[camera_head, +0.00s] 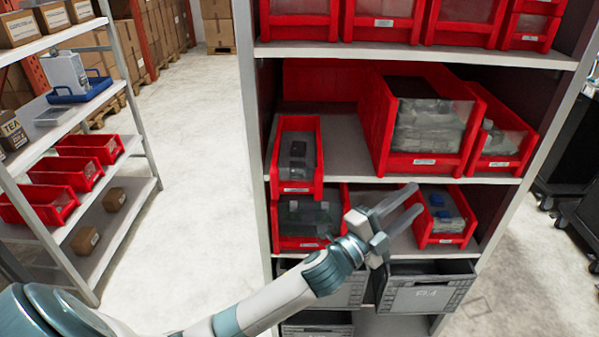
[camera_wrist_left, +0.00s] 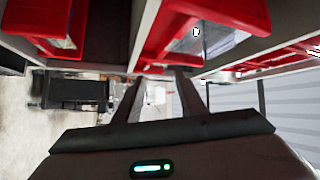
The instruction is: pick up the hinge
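I cannot pick out a hinge with certainty. In the head view, small dark parts (camera_head: 298,149) lie in a narrow red bin (camera_head: 297,187) at the left of the shelf's middle level; they are too small to name. My left gripper (camera_head: 414,198) is in front of the rack, right of that bin and just left of a red bin with blue and grey parts (camera_head: 444,222). Its two fingers are apart with nothing between them. The left wrist view also shows the open fingers (camera_wrist_left: 160,78) empty, with red bins above them. My right gripper is out of view.
Large red bins with clear fronts (camera_head: 424,160) fill the middle level's right side. Another red bin (camera_head: 300,243) stands below, left of my gripper. Grey drawers (camera_head: 425,292) stand at the bottom. A second shelf with red bins (camera_head: 40,204) is at left; open floor (camera_head: 200,190) lies between.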

